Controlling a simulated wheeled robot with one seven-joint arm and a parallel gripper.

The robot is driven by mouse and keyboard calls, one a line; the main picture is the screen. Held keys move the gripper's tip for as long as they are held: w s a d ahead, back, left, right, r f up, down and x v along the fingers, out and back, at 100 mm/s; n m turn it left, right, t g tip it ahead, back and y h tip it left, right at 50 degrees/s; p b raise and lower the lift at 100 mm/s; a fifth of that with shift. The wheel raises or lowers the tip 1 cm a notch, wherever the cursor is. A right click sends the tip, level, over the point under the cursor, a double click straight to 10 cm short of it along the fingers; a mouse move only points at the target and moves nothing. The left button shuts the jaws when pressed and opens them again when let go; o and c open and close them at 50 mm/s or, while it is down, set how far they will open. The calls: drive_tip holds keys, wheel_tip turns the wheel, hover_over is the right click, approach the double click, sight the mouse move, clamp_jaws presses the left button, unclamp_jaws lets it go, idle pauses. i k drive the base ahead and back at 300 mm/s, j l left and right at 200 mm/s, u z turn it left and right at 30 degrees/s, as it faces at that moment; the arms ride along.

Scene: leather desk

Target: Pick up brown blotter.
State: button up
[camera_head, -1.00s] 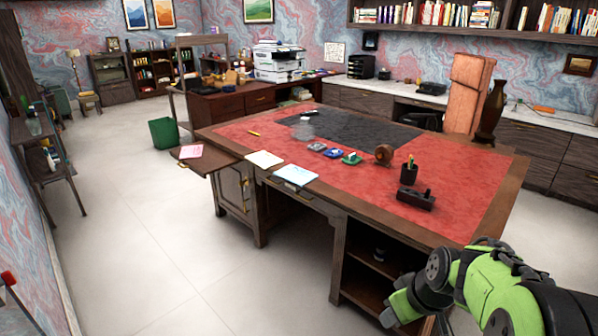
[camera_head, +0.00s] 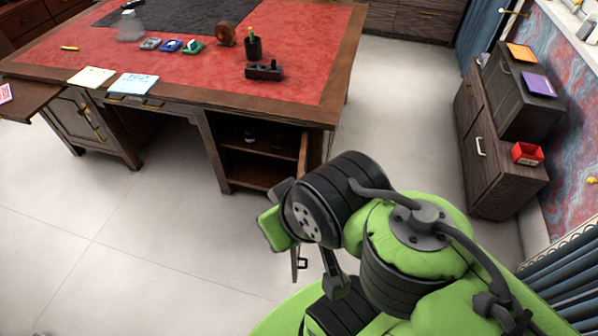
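A small brown rounded object (camera_head: 226,35), which looks like the brown blotter, stands on the red desk top near the upper middle of the head view. It sits just left of a black pen cup (camera_head: 253,47). My green and black arm is folded in the lower middle, in front of the desk. My gripper (camera_head: 315,265) seems to point down below the arm's black joint, partly hidden by it. It is well apart from the brown object, and whether its fingers are open or shut is unclear.
The large wooden desk (camera_head: 336,75) holds a dark block-like tool (camera_head: 264,71), several small coloured items and papers (camera_head: 134,83). A dark cabinet (camera_head: 490,150) with a red box (camera_head: 527,153) stands at right. The floor (camera_head: 400,130) between them is clear.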

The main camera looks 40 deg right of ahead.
sight(279, 141)
drive_tip(key=l+z, duration=0.1)
drive_tip(key=l, duration=0.5)
drive_tip(key=i+l+z, duration=0.15)
drive_tip(key=l, duration=0.4)
drive_tip(key=j+z, duration=0.2)
drive_tip(key=j, duration=1.55)
drive_tip(key=i+j, duration=0.3)
drive_tip(key=i+j+z, duration=0.15)
drive_tip(key=i+j, duration=0.15)
drive_tip(key=j, duration=0.15)
drive_tip(key=i+j, duration=0.3)
drive_tip(key=i+j+z, duration=0.1)
drive_tip(key=i+j, duration=0.15)
drive_tip(key=j, duration=0.25)
